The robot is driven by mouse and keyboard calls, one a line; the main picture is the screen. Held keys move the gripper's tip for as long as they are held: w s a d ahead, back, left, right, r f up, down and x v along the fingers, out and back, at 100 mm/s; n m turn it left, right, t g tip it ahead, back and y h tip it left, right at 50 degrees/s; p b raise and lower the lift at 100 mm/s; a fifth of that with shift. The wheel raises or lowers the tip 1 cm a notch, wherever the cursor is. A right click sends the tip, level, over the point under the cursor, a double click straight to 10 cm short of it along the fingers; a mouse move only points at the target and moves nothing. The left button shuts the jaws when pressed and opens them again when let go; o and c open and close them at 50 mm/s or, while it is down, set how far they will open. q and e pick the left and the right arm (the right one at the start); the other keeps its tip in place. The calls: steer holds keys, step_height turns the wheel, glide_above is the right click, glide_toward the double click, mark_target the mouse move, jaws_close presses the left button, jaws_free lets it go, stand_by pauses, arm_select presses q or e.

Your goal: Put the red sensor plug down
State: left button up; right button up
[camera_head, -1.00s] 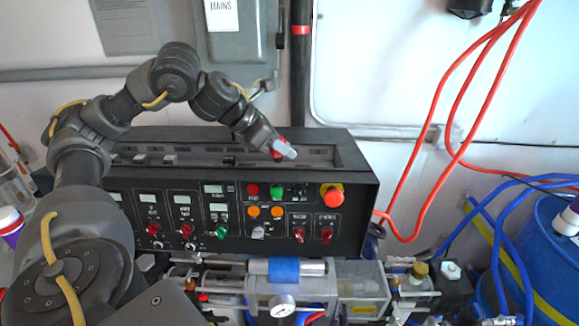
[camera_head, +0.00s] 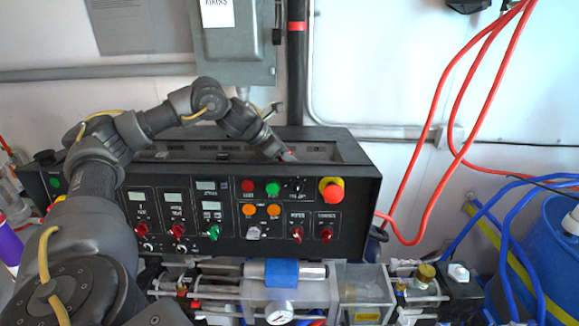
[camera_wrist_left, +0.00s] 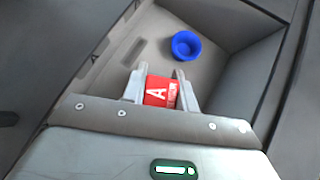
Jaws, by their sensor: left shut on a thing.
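The red sensor plug (camera_wrist_left: 160,91), marked with a white letter A, is held between the two fingers of my left gripper (camera_wrist_left: 158,84) in the left wrist view. In the wrist view a blue round part (camera_wrist_left: 186,45) lies on the recess floor just beyond the fingers. I cannot tell whether the plug touches the floor. My right gripper is not in view.
The box's front panel carries several knobs, buttons and a red emergency stop (camera_head: 331,190). Clear housings and pipes with a gauge (camera_head: 279,312) stand below. Red hoses (camera_head: 470,110) hang at the right beside a blue barrel (camera_head: 560,260). The recess walls are close around the gripper.

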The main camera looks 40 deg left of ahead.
arm_select(q)
steer(key=shift+f, duration=0.3)
steer(key=shift+f, duration=0.1)
steer(key=o, duration=1.1)
steer(key=shift+c, duration=0.2)
steer(key=shift+s+a+r, duration=0.1)
steer(key=shift+s+r, duration=0.05)
steer(key=shift+r, duration=0.1)
steer(key=b+v, duration=0.2)
steer(key=v, duration=0.9)
steer(key=shift+s+r+b, duration=0.2)
steer(key=shift+b, duration=0.1)
steer(key=shift+a, duration=0.1)
